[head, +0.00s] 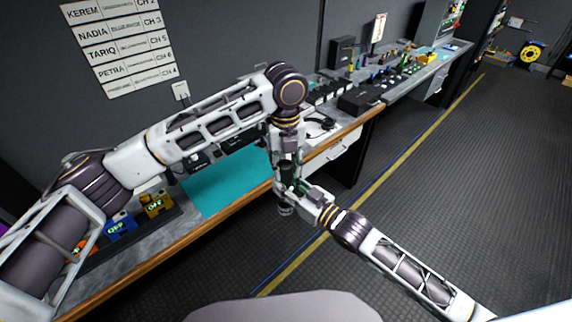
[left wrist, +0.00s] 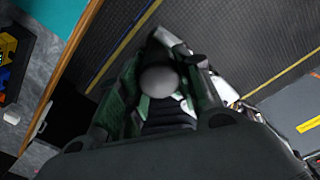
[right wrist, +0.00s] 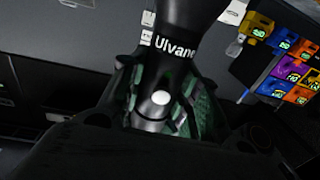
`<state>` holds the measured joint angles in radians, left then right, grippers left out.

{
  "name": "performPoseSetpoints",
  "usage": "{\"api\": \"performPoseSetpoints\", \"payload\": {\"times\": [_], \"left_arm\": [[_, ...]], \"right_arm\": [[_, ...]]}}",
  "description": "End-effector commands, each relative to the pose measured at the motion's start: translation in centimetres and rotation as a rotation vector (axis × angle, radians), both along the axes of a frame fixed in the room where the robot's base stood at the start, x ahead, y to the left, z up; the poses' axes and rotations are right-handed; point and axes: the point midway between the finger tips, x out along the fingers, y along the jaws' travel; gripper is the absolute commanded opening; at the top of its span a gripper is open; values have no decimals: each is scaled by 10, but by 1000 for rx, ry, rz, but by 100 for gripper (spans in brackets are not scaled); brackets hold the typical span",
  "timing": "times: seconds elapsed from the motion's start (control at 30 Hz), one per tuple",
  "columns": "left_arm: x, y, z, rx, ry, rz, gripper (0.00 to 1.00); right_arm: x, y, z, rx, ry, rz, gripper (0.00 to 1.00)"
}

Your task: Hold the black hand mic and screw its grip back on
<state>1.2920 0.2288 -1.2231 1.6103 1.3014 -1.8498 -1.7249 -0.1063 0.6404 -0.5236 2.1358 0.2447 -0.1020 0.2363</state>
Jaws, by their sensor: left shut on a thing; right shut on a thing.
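The black hand mic (right wrist: 179,16) shows in the right wrist view with a band reading "Ulvane" and a white dot below it. My right gripper (right wrist: 160,105) is shut on its lower part, around the white dot. In the left wrist view a grey rounded end (left wrist: 159,80) sits between the green-padded fingers of my left gripper (left wrist: 163,95), which is shut on the mic. In the head view my left gripper (head: 284,180) points down and my right gripper (head: 303,199) comes in from the lower right, close against it. The joint between mic and grip is hard to make out.
Equipment crowds the far bench. The dark floor (head: 440,170) at the right is clear.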

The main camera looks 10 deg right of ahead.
Motion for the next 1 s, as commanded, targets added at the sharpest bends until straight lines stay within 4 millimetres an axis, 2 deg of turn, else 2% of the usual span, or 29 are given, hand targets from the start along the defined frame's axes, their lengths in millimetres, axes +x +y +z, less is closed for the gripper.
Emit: {"api": "performPoseSetpoints", "payload": {"times": [1.0], "left_arm": [[3, 3, 1, 0, -5, -820, 18]], "right_arm": [[-2, 1, 0, 0, -1, 3, 0]]}}
